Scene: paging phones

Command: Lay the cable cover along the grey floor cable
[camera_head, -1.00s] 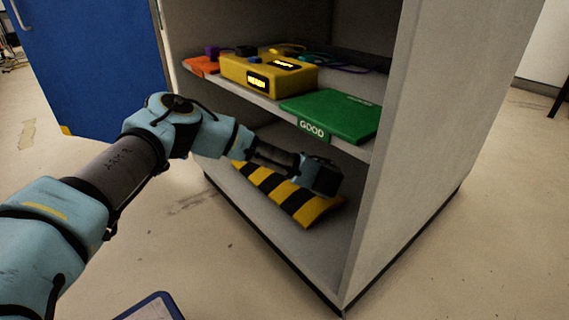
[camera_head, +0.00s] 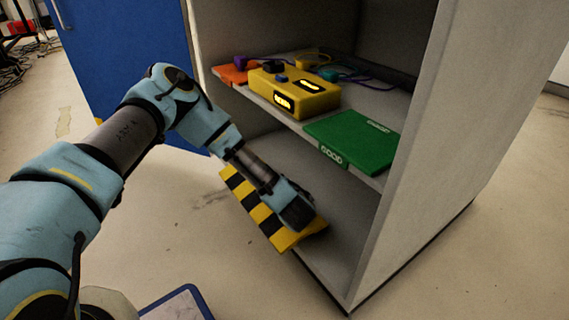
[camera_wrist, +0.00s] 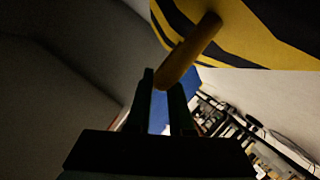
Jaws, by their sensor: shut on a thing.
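The cable cover (camera_head: 262,212) is a long strip with black and yellow stripes. In the head view it hangs tilted at the open front of the cabinet's lower compartment, partly outside it. My gripper (camera_head: 297,213) is at its right end; my wrist hides the grasp in that view. In the wrist view my gripper (camera_wrist: 166,82) is shut on a yellow peg-like handle, and the striped cover (camera_wrist: 290,52) fills the top right beyond it. The grey floor cable is not visible in either view.
The grey cabinet (camera_head: 420,190) has an upper shelf with a yellow box (camera_head: 290,95), a green GOOD case (camera_head: 352,140) and an orange item (camera_head: 233,73). A blue door (camera_head: 120,60) stands open at left. A blue-edged object (camera_head: 180,303) is at the bottom. Floor at right is clear.

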